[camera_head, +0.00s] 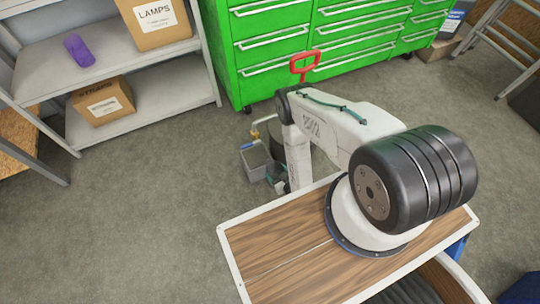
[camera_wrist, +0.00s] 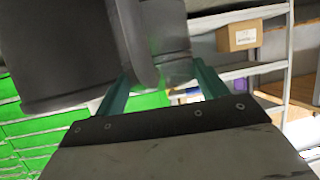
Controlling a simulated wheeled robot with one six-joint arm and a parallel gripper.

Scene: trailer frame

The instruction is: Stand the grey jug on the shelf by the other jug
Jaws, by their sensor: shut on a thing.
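The grey jug (camera_wrist: 70,50) fills the upper left of the wrist view, close to the camera. My gripper (camera_wrist: 163,78) has its two teal fingers on either side of a narrower grey part of it, which looks like its handle. In the head view a grey open-topped vessel (camera_head: 256,161), apparently this jug, is held off the shelf, beside my arm's end. A purple object (camera_head: 79,50) stands on the upper shelf (camera_head: 118,58); it may be the other jug, but its shape is unclear. It also shows in the wrist view (camera_wrist: 184,93), partly hidden.
A LAMPS box (camera_head: 155,22) sits right of the purple object, with bare shelf between. A STRAPS box (camera_head: 102,101) sits on the lower shelf. Shelf posts flank the boards. A green drawer cabinet (camera_head: 275,45) stands right of the shelving. The grey floor between is open.

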